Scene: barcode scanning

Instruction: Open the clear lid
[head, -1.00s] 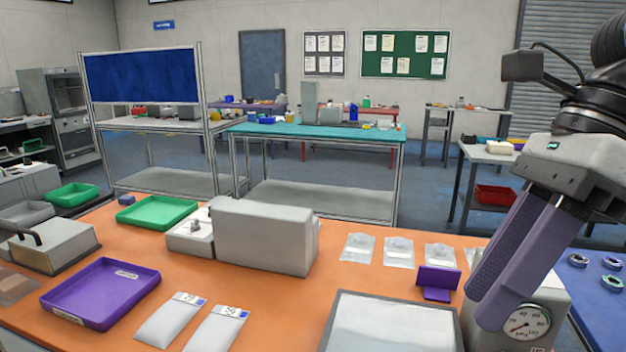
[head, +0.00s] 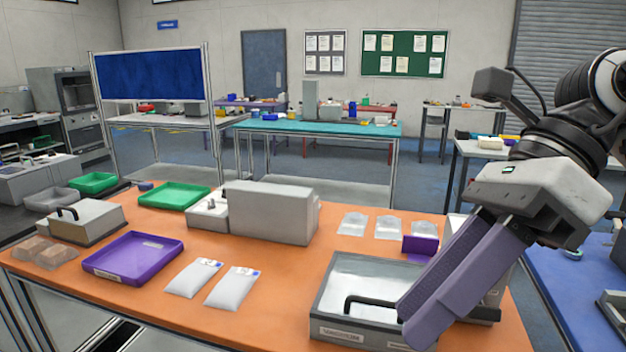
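A grey-framed box (head: 349,331) with a label on its front stands at the near right of the orange table. Its clear lid (head: 378,272) lies flat on top and looks closed. A black bar handle (head: 372,301) crosses the lid near the front edge. My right gripper (head: 412,326), with purple fingers, hangs over the box's right front corner. Its tips overlap the handle's right end in the picture, hiding that end. I cannot tell whether they touch it, or how wide the fingers are apart. My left gripper is out of view.
A purple stand (head: 420,246) and clear bags (head: 388,228) are behind the box. Left of it lie white pouches (head: 232,288), a purple tray (head: 135,259) and a large grey machine (head: 265,213). A grey case (head: 86,222) with a black handle is far left.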

